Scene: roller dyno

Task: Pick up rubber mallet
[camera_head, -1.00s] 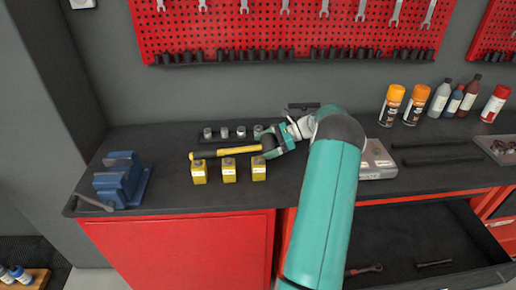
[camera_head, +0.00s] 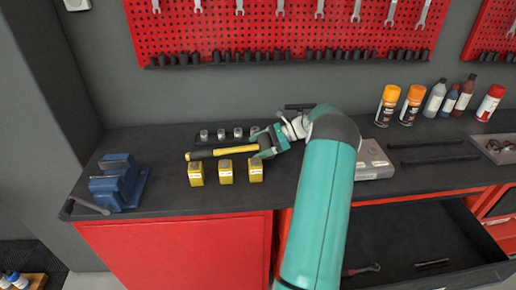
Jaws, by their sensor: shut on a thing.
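The rubber mallet, with a yellow handle (camera_head: 215,153) and a dark head, lies across the black worktop, its handle pointing left. My gripper (camera_head: 264,144) is at the right end of the mallet, its teal fingers shut on it by the head. The head is partly hidden by the fingers. I cannot tell whether the mallet is clear of the worktop.
Several yellow blocks (camera_head: 226,171) stand just in front of the handle, and a row of metal sockets (camera_head: 221,134) stands behind it. A blue vise (camera_head: 117,182) is at the left. A grey case (camera_head: 373,161) and spray cans (camera_head: 388,105) are at the right. A drawer (camera_head: 410,245) is open below.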

